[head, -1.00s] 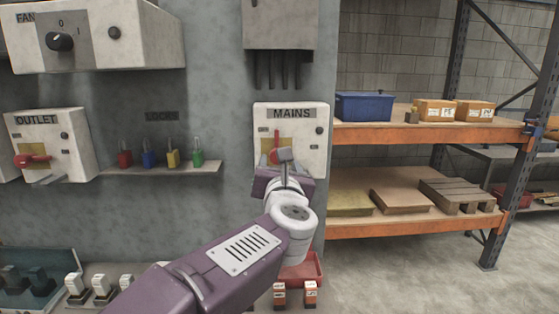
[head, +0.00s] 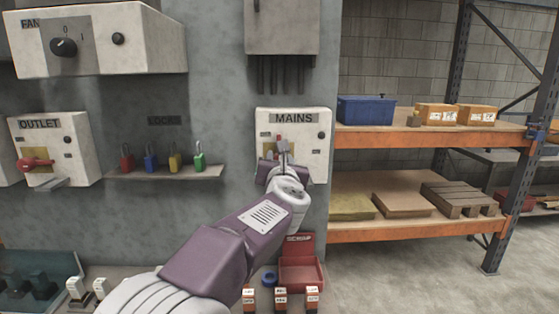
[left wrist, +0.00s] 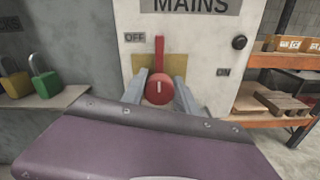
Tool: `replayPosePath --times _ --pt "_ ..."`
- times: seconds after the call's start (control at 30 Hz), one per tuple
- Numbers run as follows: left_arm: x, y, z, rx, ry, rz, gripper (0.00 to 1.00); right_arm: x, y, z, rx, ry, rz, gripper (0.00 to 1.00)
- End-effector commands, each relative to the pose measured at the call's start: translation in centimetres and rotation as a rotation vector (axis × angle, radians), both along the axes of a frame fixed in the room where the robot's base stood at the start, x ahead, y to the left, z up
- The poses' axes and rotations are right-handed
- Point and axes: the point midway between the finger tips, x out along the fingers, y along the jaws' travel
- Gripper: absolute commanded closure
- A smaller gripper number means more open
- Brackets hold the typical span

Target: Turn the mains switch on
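The white mains box (head: 312,150) is on the wall in the head view, labelled MAINS. Its red switch (left wrist: 158,88) shows best in the left wrist view, with a round hub and a handle pointing up over a yellow plate (left wrist: 148,62). The OFF label (left wrist: 135,38) is at the upper left and the ON label (left wrist: 222,72) is at the right. My left gripper (left wrist: 160,88) is open, with one finger on each side of the hub; I cannot tell whether they touch it. In the head view the left gripper (head: 283,153) hides most of the switch. My right gripper is not in view.
Left of the box, a small shelf (head: 165,173) holds several coloured padlocks. An outlet box (head: 55,148) and a fan box (head: 130,40) are further left. A red scrap bin (head: 300,273) is below, and orange-beamed shelving (head: 420,137) stands at the right.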

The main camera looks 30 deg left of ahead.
Motion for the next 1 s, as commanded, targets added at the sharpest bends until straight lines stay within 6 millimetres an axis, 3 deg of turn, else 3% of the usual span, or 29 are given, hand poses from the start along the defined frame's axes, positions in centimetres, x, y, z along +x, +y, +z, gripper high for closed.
replayPosePath --times 0.37,1.0 --pt "0.0 -0.1 0.0 0.083 0.052 -0.001 1.00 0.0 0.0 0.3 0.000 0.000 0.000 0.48" --pt "0.1 -0.2 0.0 0.576 0.355 -0.001 1.00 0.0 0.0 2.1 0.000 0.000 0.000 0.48"
